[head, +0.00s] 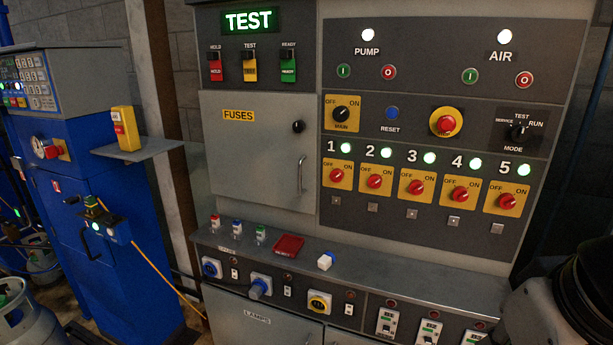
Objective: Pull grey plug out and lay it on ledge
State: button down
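The grey ledge (390,280) runs just above this row, in front of the switch panel. My gripper is not in view; only what looks like a dark and grey part of my arm shows at the lower right.
The ledge's right part is clear. A blue socket (211,268) and yellow socket (319,303) flank the plug. A blue machine (70,200) stands left.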

aim_at(257, 289)
jog(key=u, duration=0.7)
